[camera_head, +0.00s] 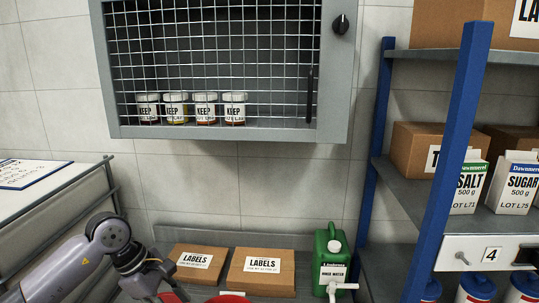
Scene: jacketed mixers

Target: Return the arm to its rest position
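My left arm (75,262) reaches in from the lower left, bent at a round grey joint. My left gripper (163,284) is at the bottom edge, in front of the left labels box (197,262). Its fingertips are partly cut off by the frame, so I cannot tell whether it is open or shut, or whether it holds anything. A small red piece shows beside the fingers. My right arm and gripper are not in view.
A mesh-front cabinet (335,85) holding several jars hangs above. A second labels box (262,270) and a green rinse-water canister (331,260) stand below. A blue-post shelf (455,150) with boxes is right; a white-topped table (45,205) is left.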

